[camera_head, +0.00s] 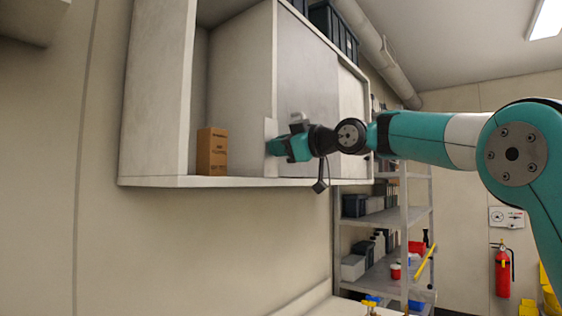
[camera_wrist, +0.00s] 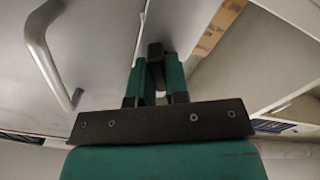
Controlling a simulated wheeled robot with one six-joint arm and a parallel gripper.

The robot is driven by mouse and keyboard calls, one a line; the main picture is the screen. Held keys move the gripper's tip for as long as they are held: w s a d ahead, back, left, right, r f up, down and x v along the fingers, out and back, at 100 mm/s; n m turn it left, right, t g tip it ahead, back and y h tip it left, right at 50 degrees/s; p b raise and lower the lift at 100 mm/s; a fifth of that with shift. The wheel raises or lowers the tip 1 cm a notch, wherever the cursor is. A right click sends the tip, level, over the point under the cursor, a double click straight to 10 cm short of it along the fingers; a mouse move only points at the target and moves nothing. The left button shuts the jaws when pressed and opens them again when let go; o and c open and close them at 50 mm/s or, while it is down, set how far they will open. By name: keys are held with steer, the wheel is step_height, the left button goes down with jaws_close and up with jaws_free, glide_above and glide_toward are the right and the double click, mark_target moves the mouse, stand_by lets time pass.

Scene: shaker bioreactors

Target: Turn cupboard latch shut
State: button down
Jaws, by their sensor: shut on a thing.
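The white wall cupboard (camera_head: 170,90) spans the upper left of the head view. Its grey door panel (camera_head: 307,80) is on the right, and a pale strip (camera_head: 270,130) stands at the panel's left edge. My gripper (camera_head: 273,147) reaches in from the right, low against this strip. In the wrist view my green fingers (camera_wrist: 158,78) are shut on a small dark piece, which looks like the latch (camera_wrist: 155,50). The fingers hide most of it, so its turn angle cannot be told. In the head view the latch is hidden by the gripper.
A cardboard box (camera_head: 212,151) stands in the cupboard's open left part. A curved metal handle (camera_wrist: 42,50) is left of my fingers in the wrist view. Dark crates (camera_head: 335,27) sit on top of the cupboard. A shelf rack (camera_head: 385,217) stands below right.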

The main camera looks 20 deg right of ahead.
steer(key=n+b, duration=0.1)
steer(key=n, duration=0.1)
steer(key=n+b, duration=0.3)
steer(key=n, duration=0.1)
steer(key=shift+a+f, duration=0.1)
steer(key=shift+f, duration=0.2)
steer(key=n+b, duration=0.2)
steer(key=n, duration=0.4)
steer(key=shift+b, duration=0.4)
steer(key=shift+s, duration=0.1)
steer(key=c, duration=1.1)
jaws_free()
steer(key=b+v, duration=0.5)
steer(key=v, duration=1.2)
steer(key=shift+s+r, duration=0.15)
